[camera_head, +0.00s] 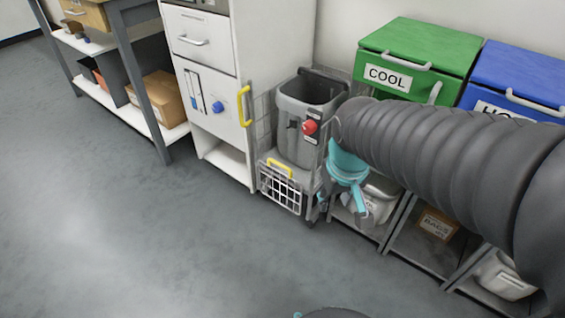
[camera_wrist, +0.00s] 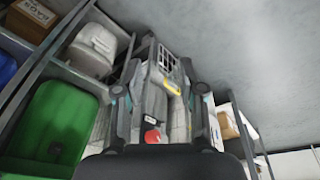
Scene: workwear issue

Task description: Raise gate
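The gate (camera_head: 281,188) is a small wire grid panel at the low front of a grey wheeled cart. A yellow handle (camera_head: 279,168) runs along its top edge. In the wrist view the gate (camera_wrist: 167,58) shows ahead, with its yellow handle (camera_wrist: 172,88) nearer to me. My gripper (camera_head: 355,200), with teal parts, is to the right of the cart, apart from the handle in the picture. In the wrist view my gripper (camera_wrist: 161,72) has its fingers spread on both sides of the cart, with nothing held between them.
A grey bin (camera_head: 302,115) with a red knob (camera_head: 310,127) sits on the cart. A white cabinet (camera_head: 212,95) with a yellow side handle stands to the left. Green (camera_head: 415,55) and blue (camera_head: 515,75) lidded bins stand to the right above shelves. The floor in front is clear.

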